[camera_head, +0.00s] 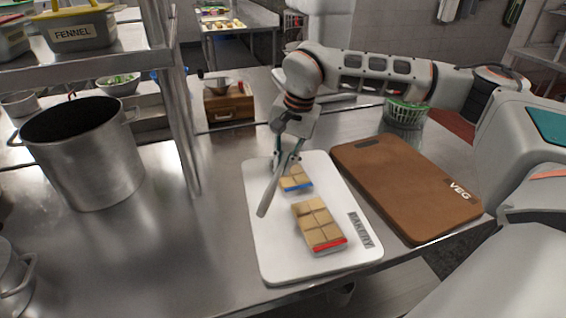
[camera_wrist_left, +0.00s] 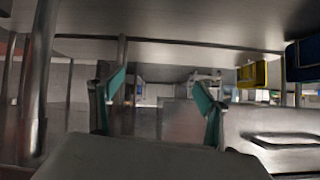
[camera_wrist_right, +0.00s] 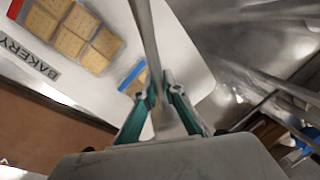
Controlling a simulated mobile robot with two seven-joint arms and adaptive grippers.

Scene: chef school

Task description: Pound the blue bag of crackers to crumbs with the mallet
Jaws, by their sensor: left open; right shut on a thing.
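The blue bag of crackers (camera_head: 296,182), with a blue strip, lies on the far part of the white BAKERY board (camera_head: 262,245). It is partly hidden by my gripper and the mallet in the right wrist view (camera_wrist_right: 132,78). My right gripper (camera_head: 287,158) is shut on the mallet (camera_head: 270,195) above the board. A grey rod-like part of the mallet slants down to the left, beside the blue bag in the head view. I cannot tell whether it touches anything. My left gripper (camera_wrist_left: 158,102) is open and empty in the left wrist view, outside the head view.
A red-striped bag of crackers (camera_head: 318,222) lies nearer on the same board. A brown VEG board (camera_head: 400,185) is to the right. A large pot (camera_head: 85,160) and a shelf post (camera_head: 180,120) stand left. Bare steel counter lies between pot and white board.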

